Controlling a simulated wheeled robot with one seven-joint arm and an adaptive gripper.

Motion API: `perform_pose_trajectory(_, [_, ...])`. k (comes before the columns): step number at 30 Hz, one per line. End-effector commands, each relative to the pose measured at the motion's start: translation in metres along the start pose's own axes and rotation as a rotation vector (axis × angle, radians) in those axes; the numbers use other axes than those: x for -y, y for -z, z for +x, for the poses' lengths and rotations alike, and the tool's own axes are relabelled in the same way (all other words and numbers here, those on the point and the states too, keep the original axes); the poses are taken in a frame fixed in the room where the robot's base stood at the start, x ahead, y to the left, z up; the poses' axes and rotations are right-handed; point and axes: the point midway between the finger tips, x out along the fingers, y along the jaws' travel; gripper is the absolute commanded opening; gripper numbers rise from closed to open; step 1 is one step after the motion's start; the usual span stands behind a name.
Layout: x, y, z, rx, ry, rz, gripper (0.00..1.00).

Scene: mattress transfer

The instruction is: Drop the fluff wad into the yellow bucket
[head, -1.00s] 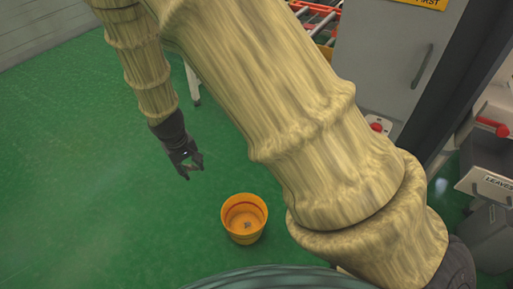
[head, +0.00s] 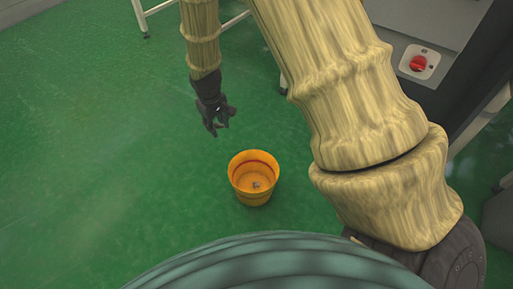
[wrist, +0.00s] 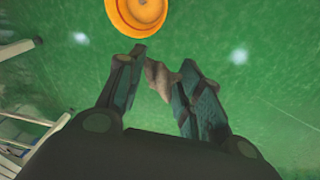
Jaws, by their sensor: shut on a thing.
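My gripper (head: 217,126) hangs fingers-down, to the left of and beyond the yellow bucket (head: 255,198) in the head view. In the wrist view, my gripper (wrist: 164,70) is shut on a grey-brown fluff wad (wrist: 160,80), which shows between its fingers. The wad cannot be made out in the head view. The orange-yellow bucket stands upright and open on the floor. It also shows in the wrist view (wrist: 120,22), beyond the fingertips and cut by the top edge. The wad is beside the bucket, not over its opening.
A small grey thing (head: 256,185) lies in the bucket's bottom. The green floor (head: 110,150) around the bucket is clear. A pale metal frame (head: 146,14) stands at the back. A grey cabinet with a red knob (head: 418,63) is at the right.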

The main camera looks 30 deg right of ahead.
Motion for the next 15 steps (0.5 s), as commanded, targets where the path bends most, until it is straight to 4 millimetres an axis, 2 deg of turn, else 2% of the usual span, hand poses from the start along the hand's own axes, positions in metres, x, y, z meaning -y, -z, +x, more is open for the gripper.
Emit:
perform_pose_trajectory(1, [-0.003,-0.002,0.022,-0.001,0.002,-0.006,0.19])
perform_pose_trajectory(15, [-0.035,-0.007,0.129,-0.015,0.011,-0.093,0.19])
